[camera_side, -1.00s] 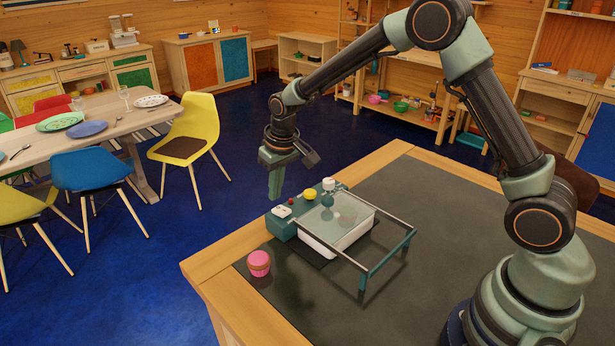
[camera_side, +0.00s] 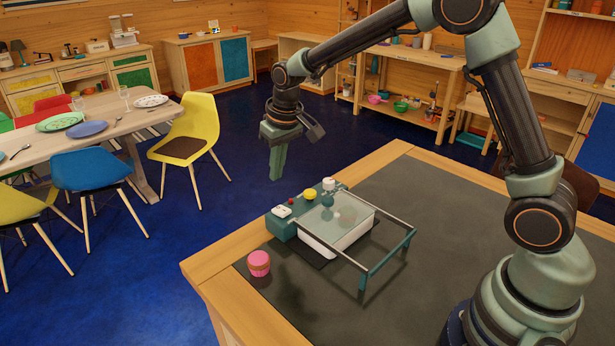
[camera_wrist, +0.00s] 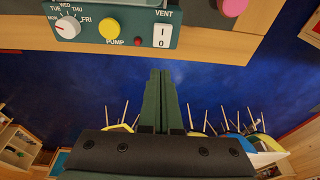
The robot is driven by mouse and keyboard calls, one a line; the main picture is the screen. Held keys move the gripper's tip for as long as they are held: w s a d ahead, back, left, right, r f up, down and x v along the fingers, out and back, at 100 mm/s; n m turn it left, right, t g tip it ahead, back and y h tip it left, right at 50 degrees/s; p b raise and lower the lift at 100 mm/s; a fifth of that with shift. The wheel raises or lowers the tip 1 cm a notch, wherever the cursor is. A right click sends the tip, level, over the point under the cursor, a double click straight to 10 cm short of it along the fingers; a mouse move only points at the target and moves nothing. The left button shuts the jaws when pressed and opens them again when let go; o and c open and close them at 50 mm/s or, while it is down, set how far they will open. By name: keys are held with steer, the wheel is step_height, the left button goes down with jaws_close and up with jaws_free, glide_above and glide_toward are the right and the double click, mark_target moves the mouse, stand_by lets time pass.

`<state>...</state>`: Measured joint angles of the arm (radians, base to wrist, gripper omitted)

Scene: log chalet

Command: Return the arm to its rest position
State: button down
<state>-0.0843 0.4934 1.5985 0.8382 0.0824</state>
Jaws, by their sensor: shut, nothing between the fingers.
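My gripper (camera_side: 277,164) is shut and empty. In the side view it hangs in the air, fingers pointing down, above and behind the teal control box (camera_side: 283,228) and apart from it. In the wrist view my shut fingers (camera_wrist: 160,76) point up the picture over the blue floor. The wrist view also shows the box's panel (camera_wrist: 90,38) with a white day dial (camera_wrist: 67,27), a yellow PUMP button (camera_wrist: 109,28), a small red light (camera_wrist: 138,41) and a white switch (camera_wrist: 162,37).
A teal frame (camera_side: 386,255) with a clear top stands over a white tray (camera_side: 350,238) on the dark worktop (camera_side: 430,215). A pink pot (camera_side: 259,263) stands near the wooden edge. Chairs (camera_side: 190,133) and a dining table (camera_side: 105,110) are beyond. The front worktop is clear.

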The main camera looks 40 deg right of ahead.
steer(key=s+d+r+t, duration=0.1)
steer(key=s+d+r, duration=0.1)
steer(key=s+r, duration=0.75)
steer(key=s+d+r+t, duration=0.1)
steer(key=s+d+t, duration=0.1)
steer(key=s, duration=1)
steer(key=shift+r, duration=0.2)
steer(key=shift+d, duration=0.1)
